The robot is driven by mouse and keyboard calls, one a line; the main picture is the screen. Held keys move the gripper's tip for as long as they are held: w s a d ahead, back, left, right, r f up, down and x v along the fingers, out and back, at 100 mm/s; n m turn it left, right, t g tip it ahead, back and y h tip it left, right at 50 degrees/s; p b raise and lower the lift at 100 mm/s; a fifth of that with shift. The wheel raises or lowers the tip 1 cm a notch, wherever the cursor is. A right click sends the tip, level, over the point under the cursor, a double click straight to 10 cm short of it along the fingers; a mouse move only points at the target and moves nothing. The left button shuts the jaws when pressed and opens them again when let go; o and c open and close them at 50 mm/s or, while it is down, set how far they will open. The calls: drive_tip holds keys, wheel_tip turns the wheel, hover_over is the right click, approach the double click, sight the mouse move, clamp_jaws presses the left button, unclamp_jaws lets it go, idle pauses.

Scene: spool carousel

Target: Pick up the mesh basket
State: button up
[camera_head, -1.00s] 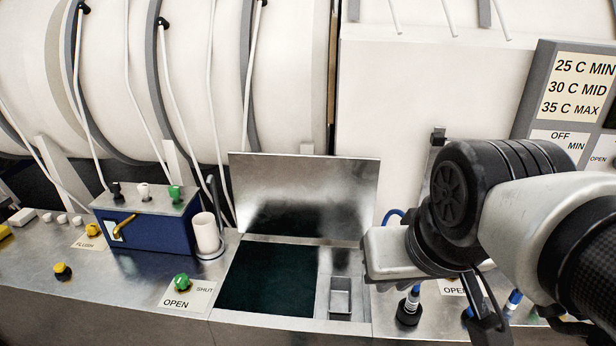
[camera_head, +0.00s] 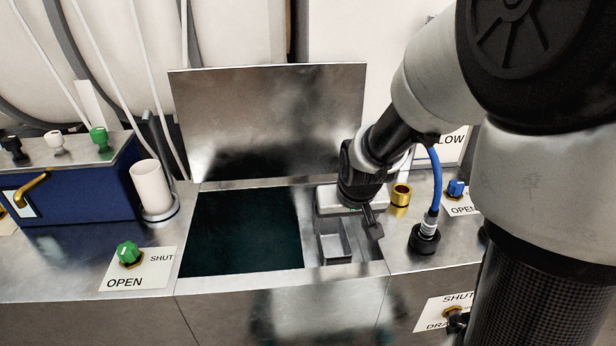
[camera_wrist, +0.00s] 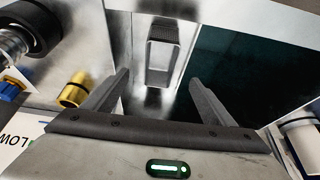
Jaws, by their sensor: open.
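The mesh basket (camera_head: 334,246) appears as a small open-topped grey metal box. It stands in the narrow right-hand compartment of the sunken bay, beside the dark pool. In the wrist view the basket (camera_wrist: 160,62) lies ahead, roughly between the lines of my two fingers, with a darker, ribbed part at its far end. My gripper (camera_wrist: 158,78) is open and empty, its fingers spread on either side of the view. In the head view my gripper (camera_head: 350,222) is over the back of that compartment, apart from the basket as far as I can tell.
A dark-filled tank (camera_head: 240,235) lies left of the basket, with a raised metal lid (camera_head: 270,120) behind. A brass fitting (camera_head: 401,194) and a black connector with blue hose (camera_head: 425,238) stand right. A white cup (camera_head: 152,188) and green knob (camera_head: 129,252) are left.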

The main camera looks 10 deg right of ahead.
drive_tip(key=b, duration=0.2)
approach(331, 247)
drive_tip(key=shift+b+x, duration=0.85)
drive_tip(key=shift+x, duration=1.3)
drive_tip(key=shift+f+b, duration=0.25)
drive_tip(key=shift+b, duration=0.05)
drive_tip(key=c, duration=1.2)
